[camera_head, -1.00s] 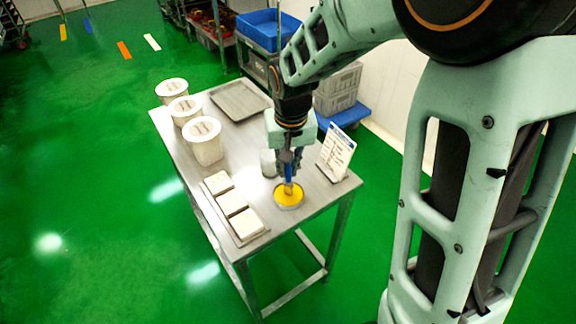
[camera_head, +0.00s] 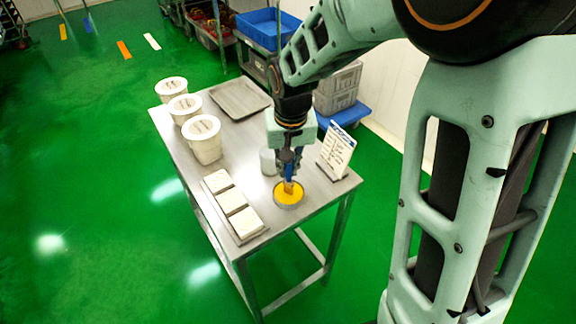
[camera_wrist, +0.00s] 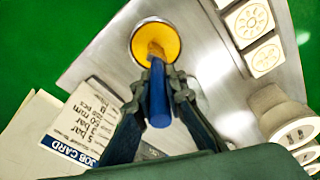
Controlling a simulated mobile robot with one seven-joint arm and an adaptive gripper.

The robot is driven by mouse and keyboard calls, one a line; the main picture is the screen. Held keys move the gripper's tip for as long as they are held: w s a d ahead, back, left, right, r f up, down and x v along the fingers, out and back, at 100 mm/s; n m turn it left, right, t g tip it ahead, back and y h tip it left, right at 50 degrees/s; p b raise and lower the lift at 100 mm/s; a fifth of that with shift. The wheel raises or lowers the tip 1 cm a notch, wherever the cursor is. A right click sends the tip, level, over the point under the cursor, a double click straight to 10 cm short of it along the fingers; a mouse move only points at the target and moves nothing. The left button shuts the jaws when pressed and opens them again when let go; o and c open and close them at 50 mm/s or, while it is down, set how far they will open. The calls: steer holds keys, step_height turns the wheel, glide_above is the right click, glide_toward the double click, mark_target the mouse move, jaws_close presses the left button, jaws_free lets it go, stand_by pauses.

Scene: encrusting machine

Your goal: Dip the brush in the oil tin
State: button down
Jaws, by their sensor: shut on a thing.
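My gripper (camera_head: 289,168) is shut on the blue handle of the brush (camera_wrist: 158,98) and points down over the table. The brush's yellowish lower end is at the oil tin (camera_head: 289,203), a round, shallow silver tin with yellow oil. In the wrist view, the tin (camera_wrist: 135,32) lies just beyond the fingertips (camera_wrist: 160,88), and the brush end overlaps the yellow surface. The bristle tips cannot be told apart from the oil, so their depth is unclear.
The steel table (camera_head: 262,225) also holds a tray of white moulded blocks (camera_head: 231,200), several white tubs (camera_head: 202,138), an empty metal tray (camera_head: 240,99) and a small white container (camera_head: 268,161). A job card (camera_head: 336,151) stands close right of my gripper.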

stand_by(0.5)
steer(key=shift+r+p, duration=2.6)
steer(key=shift+r, duration=0.95)
steer(key=shift+d, duration=0.1)
